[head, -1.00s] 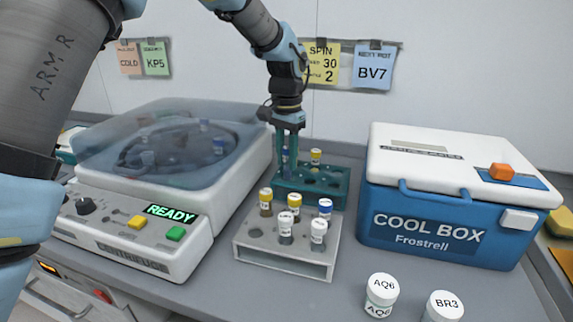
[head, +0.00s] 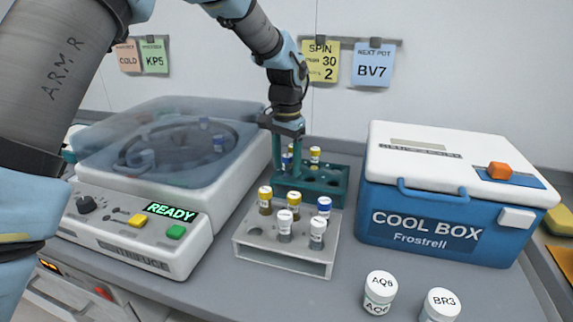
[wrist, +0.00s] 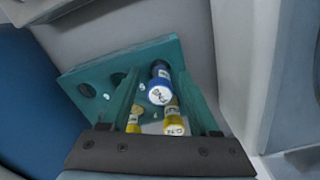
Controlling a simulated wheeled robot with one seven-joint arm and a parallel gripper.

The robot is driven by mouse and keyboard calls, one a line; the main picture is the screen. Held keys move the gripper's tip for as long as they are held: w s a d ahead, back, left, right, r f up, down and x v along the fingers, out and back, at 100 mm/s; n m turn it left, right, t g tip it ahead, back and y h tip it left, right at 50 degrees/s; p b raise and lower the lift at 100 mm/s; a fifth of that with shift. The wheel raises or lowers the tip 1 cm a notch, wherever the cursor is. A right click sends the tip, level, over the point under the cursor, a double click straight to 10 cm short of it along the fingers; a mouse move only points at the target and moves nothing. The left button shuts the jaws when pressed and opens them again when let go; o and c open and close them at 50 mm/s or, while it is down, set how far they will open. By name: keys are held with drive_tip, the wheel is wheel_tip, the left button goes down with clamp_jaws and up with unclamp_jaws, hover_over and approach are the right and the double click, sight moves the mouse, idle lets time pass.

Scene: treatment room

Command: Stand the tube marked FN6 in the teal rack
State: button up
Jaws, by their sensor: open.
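The teal rack (head: 325,197) stands behind the grey rack, with a yellow-capped tube (head: 315,154) upright in its back row. My gripper (head: 286,165) is over its left part, fingers pointing down and apart. Between or near the fingers I see a blue-capped tube (head: 286,159) and yellow. In the wrist view, the blue-capped tube (wrist: 159,92) and two yellow-capped tubes (wrist: 173,122) (wrist: 134,119) show between the open fingers (wrist: 158,112), with empty holes to the left. The blue cap's marking is not clearly readable. I cannot make out FN6 on any tube.
The grey rack (head: 285,262) in front holds several tubes with yellow, blue and white caps. A centrifuge (head: 130,240) reading READY stands left, a blue cool box (head: 420,225) right. Two white-lidded pots, AQ6 (head: 380,293) and BR3 (head: 441,306), stand at the front right.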

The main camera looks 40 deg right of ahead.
wheel_tip(320, 180, up, 12)
drive_tip(key=shift+f+b, duration=0.25)
drive_tip(key=shift+b, duration=0.65)
drive_tip(key=shift+r, duration=0.1)
